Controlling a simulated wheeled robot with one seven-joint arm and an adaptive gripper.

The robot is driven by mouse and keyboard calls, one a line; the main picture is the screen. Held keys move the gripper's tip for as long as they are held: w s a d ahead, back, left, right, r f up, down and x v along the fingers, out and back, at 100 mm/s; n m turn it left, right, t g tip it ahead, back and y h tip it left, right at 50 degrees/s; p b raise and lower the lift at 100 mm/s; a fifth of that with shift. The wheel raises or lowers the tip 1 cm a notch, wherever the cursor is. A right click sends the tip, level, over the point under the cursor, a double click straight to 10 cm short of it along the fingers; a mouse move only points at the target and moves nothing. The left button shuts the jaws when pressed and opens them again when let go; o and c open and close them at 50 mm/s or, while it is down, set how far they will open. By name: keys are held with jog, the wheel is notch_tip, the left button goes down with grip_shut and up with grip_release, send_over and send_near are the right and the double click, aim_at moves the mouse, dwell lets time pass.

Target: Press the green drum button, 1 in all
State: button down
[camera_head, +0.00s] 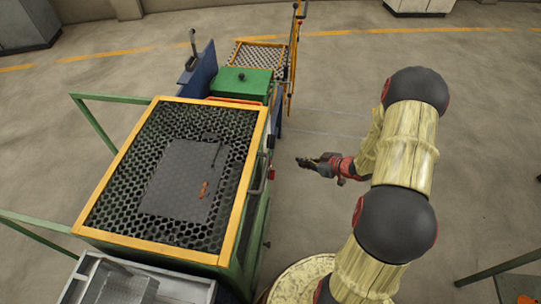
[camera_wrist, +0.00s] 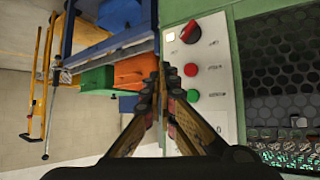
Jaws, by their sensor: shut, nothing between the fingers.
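The green button (camera_wrist: 193,95) sits on a pale control panel (camera_wrist: 210,58) in the wrist view, below a red button (camera_wrist: 191,69) and a red rotary knob (camera_wrist: 190,32). My gripper (camera_wrist: 160,82) is shut and empty, its fingertips just left of the green button in the picture and overlapping the panel's left edge. How far the tips are from the panel cannot be told there. In the head view my gripper (camera_head: 304,162) is in free air, right of the machine (camera_head: 257,215) and apart from its side. The green button cannot be made out in the head view.
The machine has a yellow-framed mesh top (camera_head: 165,239), and a handrail (camera_head: 262,178) on its right side. A green box (camera_head: 240,84) and a blue plate (camera_head: 200,68) stand behind it. The floor right of the machine is open around my gripper.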

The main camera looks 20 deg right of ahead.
jog(key=shift+a, duration=0.1)
jog(key=w+a+b, duration=0.2)
jog(key=w+a, duration=0.3)
jog(key=a, duration=0.2)
dwell(0.4)
jog(key=shift+a, duration=0.15)
dwell(1.2)
jog(key=shift+w+a, duration=0.2)
jog(key=shift+a, duration=0.05)
